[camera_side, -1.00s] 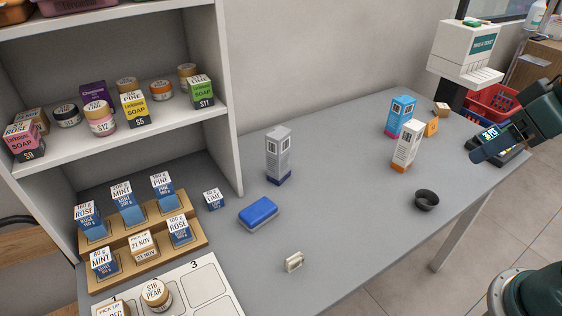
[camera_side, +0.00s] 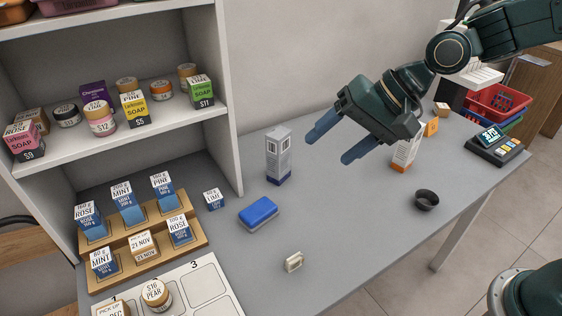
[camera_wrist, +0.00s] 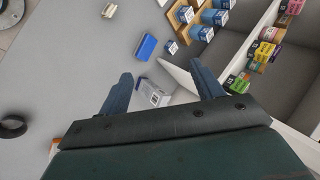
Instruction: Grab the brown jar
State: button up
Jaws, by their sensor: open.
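Several small jars stand among soap boxes on the middle shelf at the left in the side view. One has an orange-brown lid (camera_side: 161,90) and a pale label; others have tan lids, such as the one at the back right (camera_side: 187,73). I cannot tell which is the brown jar. A tan-lidded jar marked S16 PEAR (camera_side: 156,294) stands on the white tray at the bottom. My gripper (camera_side: 330,148) is open and empty, above the counter right of the shelf, fingers pointing down-left. In the wrist view its fingers (camera_wrist: 160,72) are spread wide.
A grey-white box (camera_side: 279,156) stands upright near my fingers. A blue sponge-like block (camera_side: 258,212) lies on the counter. The shelf's side wall (camera_side: 229,100) stands between the jars and my gripper. The counter's middle front is mostly clear.

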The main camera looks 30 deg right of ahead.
jog(key=w+a+f+m+y, duration=0.25)
jog(key=a+f, duration=0.25)
jog(key=a, duration=0.3)
jog(key=m+g+y, duration=0.3)
jog(key=m+y, duration=0.2)
jog(key=m, duration=0.6)
send_near(168, 292)
jog(key=shift+d+r+h, duration=0.15)
jog(key=shift+r+h, duration=0.1)
jog(key=shift+r, duration=0.3)
jog(key=shift+a+f+m, duration=0.3)
jog(key=shift+f+m, duration=0.05)
jog(key=shift+f, duration=0.1)
jog(key=shift+a, duration=0.1)
jog(key=shift+x, duration=4.2)
jog(key=shift+a, duration=0.1)
jog(key=shift+r+x, duration=0.2)
jog(key=shift+x, duration=2.35)
